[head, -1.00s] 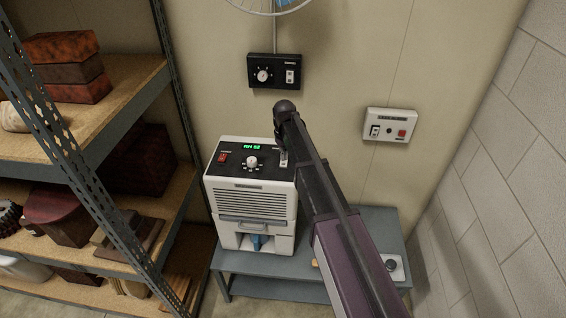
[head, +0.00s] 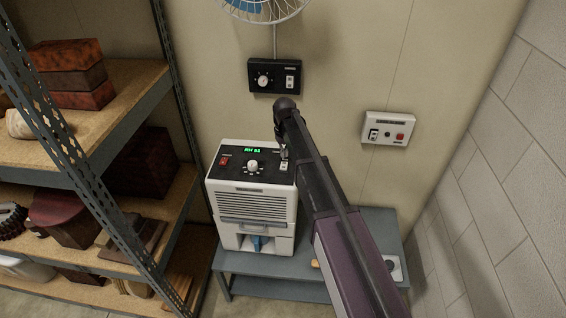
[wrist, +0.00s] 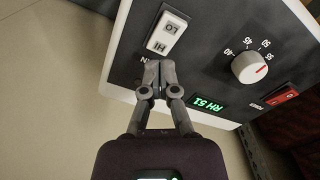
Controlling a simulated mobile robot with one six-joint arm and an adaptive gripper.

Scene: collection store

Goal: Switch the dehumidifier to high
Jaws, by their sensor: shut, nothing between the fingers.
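The white dehumidifier (head: 252,205) stands on a low grey table, its black sloped panel facing up. In the wrist view its white rocker switch (wrist: 168,33) is marked HI and LO, with the HI end nearer my gripper. I cannot tell for sure which end is pressed in. My gripper (wrist: 159,66) is shut and empty, its fingertips just short of the HI end; contact is unclear. In the head view my arm hides some of the panel's right side. The panel also has a white dial (wrist: 249,68), a green display (wrist: 210,104) reading RH 51 and a red switch (wrist: 288,94).
A black control box (head: 275,75) and a white alarm box (head: 388,128) are on the wall behind. A fan (head: 262,8) hangs above. A loaded shelf rack (head: 120,225) stands close on the left, a block wall (head: 490,190) on the right. The grey table (head: 290,284) is below.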

